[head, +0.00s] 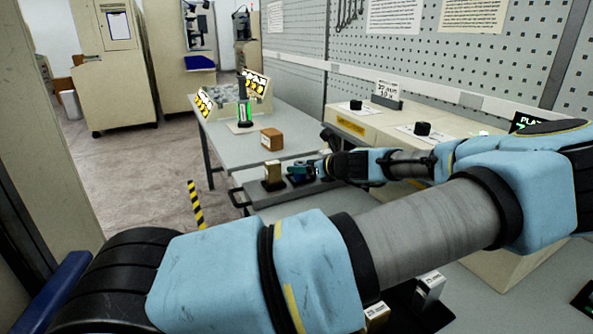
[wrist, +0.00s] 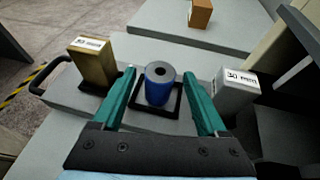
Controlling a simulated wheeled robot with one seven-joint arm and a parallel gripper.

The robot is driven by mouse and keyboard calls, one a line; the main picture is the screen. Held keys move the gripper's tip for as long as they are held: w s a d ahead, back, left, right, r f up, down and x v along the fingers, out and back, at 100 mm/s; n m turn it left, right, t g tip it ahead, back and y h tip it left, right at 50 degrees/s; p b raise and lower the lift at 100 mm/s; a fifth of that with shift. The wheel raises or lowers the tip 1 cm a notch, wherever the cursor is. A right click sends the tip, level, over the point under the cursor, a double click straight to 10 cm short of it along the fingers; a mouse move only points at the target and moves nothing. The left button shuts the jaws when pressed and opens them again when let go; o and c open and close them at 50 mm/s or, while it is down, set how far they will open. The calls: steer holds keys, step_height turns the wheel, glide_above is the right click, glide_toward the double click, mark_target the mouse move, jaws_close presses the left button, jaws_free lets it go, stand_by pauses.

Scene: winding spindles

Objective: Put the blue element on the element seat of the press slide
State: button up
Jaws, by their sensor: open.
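The blue element (wrist: 158,88), an upright cylinder with a grey top and a dark central hole, stands within a black square frame (wrist: 143,111) in the wrist view. The frame is on a grey plate with a black handle (wrist: 48,74), which looks like the press slide; its handle also shows in the head view (head: 238,197). My gripper (wrist: 160,72) is open, its teal fingers on either side of the element, with visible gaps. In the head view my gripper (head: 302,170) reaches over the plate, and the element is hard to make out there.
A brass-coloured labelled block (wrist: 92,63) stands left of the element, and a silver block (wrist: 235,92) marked 30 mm stands right. A brown block (wrist: 200,13) lies on the table beyond.

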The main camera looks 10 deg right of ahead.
steer(key=b+v, duration=0.1)
steer(key=v, duration=0.6)
steer(key=shift+s+r, duration=0.15)
steer(key=shift+r, duration=0.05)
